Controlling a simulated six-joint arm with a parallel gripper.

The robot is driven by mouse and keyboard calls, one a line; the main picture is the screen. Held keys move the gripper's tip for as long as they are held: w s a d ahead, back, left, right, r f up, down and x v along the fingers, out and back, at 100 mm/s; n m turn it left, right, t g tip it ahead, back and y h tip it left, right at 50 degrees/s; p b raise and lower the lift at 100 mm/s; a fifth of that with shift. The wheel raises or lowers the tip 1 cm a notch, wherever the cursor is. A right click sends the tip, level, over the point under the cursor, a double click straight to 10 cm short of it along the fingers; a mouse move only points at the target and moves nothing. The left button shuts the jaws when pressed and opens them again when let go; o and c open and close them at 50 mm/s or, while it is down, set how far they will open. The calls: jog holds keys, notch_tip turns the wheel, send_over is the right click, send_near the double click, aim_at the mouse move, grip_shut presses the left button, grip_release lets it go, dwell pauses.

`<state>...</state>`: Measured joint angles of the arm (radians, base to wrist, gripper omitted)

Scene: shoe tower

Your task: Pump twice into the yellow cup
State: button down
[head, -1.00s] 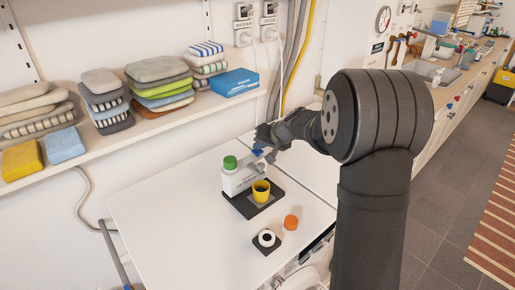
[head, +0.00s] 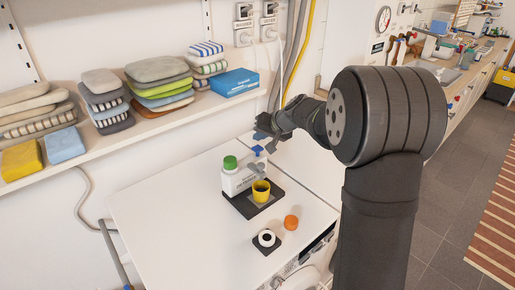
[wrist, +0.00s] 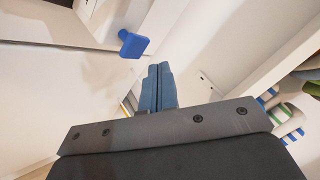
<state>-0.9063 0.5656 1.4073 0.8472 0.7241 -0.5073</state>
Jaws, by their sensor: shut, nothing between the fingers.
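A white bottle (head: 236,182) with a green cap (head: 230,162) stands at the back of a black tray (head: 240,206). A blue pump head (head: 257,150) shows above the bottle's right side; it also shows in the wrist view (wrist: 133,44). The yellow cup (head: 261,192) stands upright on the tray, in front of the bottle, below a grey spout-like part. My gripper (head: 269,146) is just above and beside the pump head, apart from it. In the wrist view my gripper's blue fingers (wrist: 156,88) are closed together with nothing between them.
An orange round object (head: 291,222) and a white roll-like object on a dark square (head: 267,239) lie on the white top (head: 170,220) in front of the tray. The top's left side is clear. A shelf (head: 150,125) with folded cloths runs along the wall behind.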

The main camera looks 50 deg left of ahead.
jog(key=shift+r, duration=1.85)
notch_tip(320, 180, up, 4)
jog(key=shift+f, duration=0.1)
send_over(260, 149)
jog(key=shift+f, duration=3.1)
jog(key=d+r+n+h, duration=0.4)
jog(key=d+r+n, duration=0.2)
jog(key=r, duration=0.4)
jog(key=shift+n+t, duration=0.4)
jog(key=shift+n, duration=0.3)
